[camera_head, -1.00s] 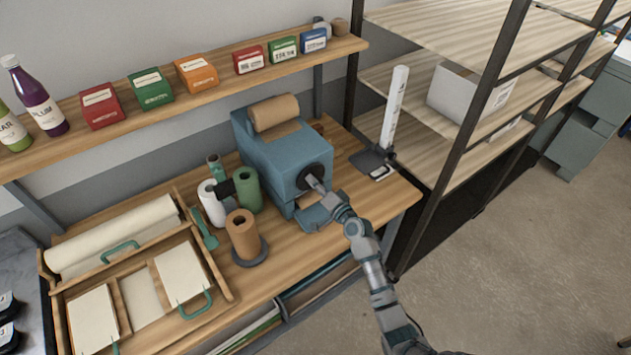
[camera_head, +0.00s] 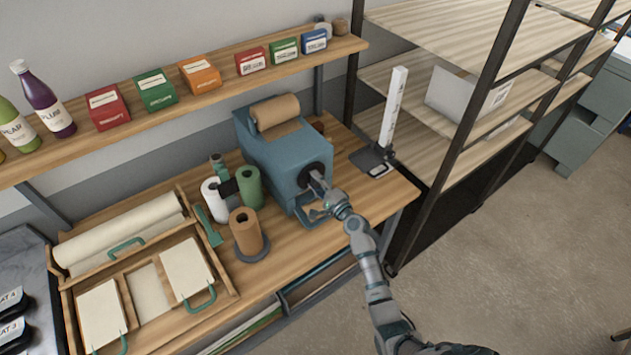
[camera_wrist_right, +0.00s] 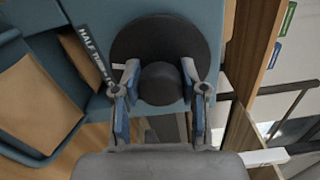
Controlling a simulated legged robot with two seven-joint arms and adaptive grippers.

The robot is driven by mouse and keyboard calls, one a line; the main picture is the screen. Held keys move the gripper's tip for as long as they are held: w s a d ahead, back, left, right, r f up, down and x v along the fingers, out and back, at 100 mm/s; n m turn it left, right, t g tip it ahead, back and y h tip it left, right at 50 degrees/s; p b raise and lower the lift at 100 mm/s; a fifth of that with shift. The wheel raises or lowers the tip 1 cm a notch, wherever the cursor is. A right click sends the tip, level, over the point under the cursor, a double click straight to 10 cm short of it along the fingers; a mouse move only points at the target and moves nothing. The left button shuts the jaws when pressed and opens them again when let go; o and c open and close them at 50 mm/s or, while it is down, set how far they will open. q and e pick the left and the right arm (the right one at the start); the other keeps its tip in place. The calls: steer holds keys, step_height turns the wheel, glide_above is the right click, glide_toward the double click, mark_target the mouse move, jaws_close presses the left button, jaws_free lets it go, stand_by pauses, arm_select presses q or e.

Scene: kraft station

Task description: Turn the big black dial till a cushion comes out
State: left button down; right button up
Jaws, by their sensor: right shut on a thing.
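The blue machine (camera_head: 285,155) stands on the wooden bench with a roll of brown paper (camera_head: 274,112) on top. The big black dial (camera_head: 318,169) is on its front face; in the right wrist view the dial (camera_wrist_right: 155,38) is a black disc with a round centre knob (camera_wrist_right: 160,84). My right gripper (camera_head: 318,187) is at the dial; in the right wrist view its fingers (camera_wrist_right: 160,98) are shut on the knob, one on each side. Brown paper (camera_head: 316,211) shows in the outlet below the dial; it also shows in the right wrist view (camera_wrist_right: 38,103). My left gripper is out of view.
A green roll (camera_head: 249,187), a white roll (camera_head: 214,199) and a brown roll on a stand (camera_head: 246,233) stand left of the machine. A wooden tray (camera_head: 228,283) is further left. A black-based device (camera_head: 372,161) and a shelf rack (camera_head: 462,150) are at the right.

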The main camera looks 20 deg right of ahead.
steer(key=shift+f, duration=0.25)
steer(key=o, duration=1.1)
steer(key=shift+o, duration=0.3)
steer(key=shift+w+d, duration=0.1)
steer(key=v, duration=1.2)
